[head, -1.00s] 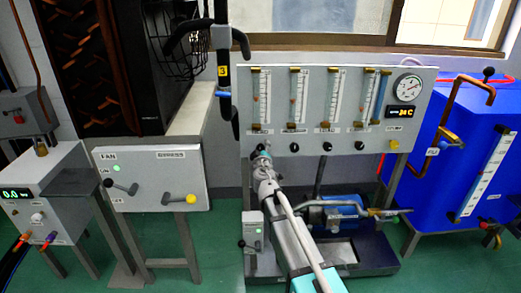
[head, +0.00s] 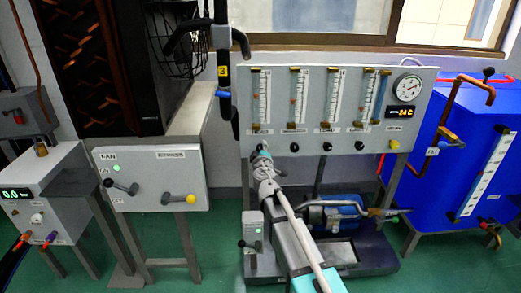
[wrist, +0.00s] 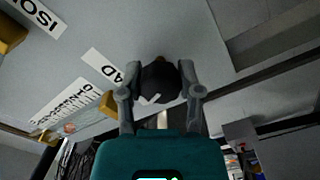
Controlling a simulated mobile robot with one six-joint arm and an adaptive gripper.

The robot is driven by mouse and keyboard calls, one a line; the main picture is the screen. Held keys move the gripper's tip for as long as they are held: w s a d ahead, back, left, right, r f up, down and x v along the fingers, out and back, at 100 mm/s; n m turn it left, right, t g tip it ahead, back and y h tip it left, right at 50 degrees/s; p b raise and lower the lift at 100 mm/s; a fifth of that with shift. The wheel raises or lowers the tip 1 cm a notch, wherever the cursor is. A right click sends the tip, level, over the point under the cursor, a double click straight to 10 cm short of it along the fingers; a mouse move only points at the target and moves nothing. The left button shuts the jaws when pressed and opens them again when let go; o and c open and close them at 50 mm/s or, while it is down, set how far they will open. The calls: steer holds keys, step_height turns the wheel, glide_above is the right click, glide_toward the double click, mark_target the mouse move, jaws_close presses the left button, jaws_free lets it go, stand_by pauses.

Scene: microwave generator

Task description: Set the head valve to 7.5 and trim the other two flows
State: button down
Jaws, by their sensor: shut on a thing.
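The grey flow panel (head: 330,150) carries several upright flow tubes, each with a black knob below. My gripper (head: 259,152) is at the leftmost tube (head: 261,100), low on the panel, and hides its knob in the head view. In the wrist view my gripper (wrist: 160,90) is shut on a round black knob (wrist: 159,82), one finger on each side. A partly covered label ending in "AD" (wrist: 104,66) is beside it. The other black knobs, such as the second (head: 294,147) and third (head: 328,146), are untouched. The float heights are too small to read surely.
A round gauge (head: 407,88) and a temperature display (head: 400,112) are at the panel's right. A blue pump (head: 335,212) stands below. A FAN box (head: 150,178) is left, a blue tank (head: 460,150) right.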

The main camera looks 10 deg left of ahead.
steer(key=shift+n, duration=1.8)
steer(key=shift+c, duration=1.3)
jaws_free()
steer(key=v, duration=1.2)
